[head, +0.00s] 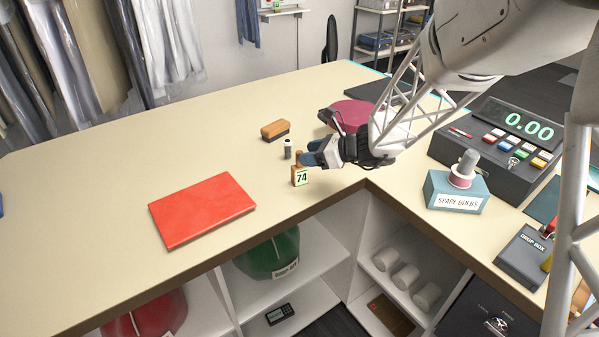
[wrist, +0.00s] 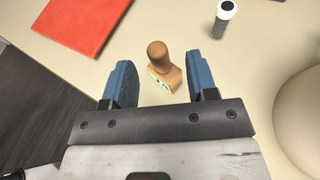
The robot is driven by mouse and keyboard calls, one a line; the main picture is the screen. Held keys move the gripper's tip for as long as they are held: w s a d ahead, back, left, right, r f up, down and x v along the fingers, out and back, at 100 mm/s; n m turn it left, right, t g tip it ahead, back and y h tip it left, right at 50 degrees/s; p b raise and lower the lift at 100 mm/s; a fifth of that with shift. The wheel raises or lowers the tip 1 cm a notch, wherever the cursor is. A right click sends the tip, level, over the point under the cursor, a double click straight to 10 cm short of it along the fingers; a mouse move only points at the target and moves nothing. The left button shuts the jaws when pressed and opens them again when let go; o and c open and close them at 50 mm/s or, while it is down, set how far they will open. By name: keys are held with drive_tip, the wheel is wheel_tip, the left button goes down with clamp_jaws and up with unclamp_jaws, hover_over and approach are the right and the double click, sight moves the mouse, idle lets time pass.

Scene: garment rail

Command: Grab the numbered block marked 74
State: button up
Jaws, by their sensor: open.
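The numbered block (head: 301,177) stands on the counter near its front edge, with "74" on a green-edged pale face. In the wrist view the block (wrist: 168,78) is wooden with a rounded knob on top. My gripper (head: 314,154) is beside the block in the head view, its blue fingers close to it. In the wrist view the fingers are spread wide, with the block between and slightly beyond them. Clear gaps show on both sides, and nothing is held. I cannot tell the exact height of the fingers over the counter.
A small dark cylinder with a white top (head: 288,149) and a wooden brush (head: 275,130) stand behind the block. A red folder (head: 202,210) lies to the left. A maroon round thing (head: 350,114) is behind my gripper. The counter's inner corner (head: 366,182) is close by.

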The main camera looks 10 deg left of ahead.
sight(299, 168)
drive_tip(key=shift+a+f, duration=0.1)
drive_tip(key=shift+a, duration=0.1)
drive_tip(key=shift+x, duration=2.6)
drive_tip(key=shift+c, duration=0.5)
clamp_jaws()
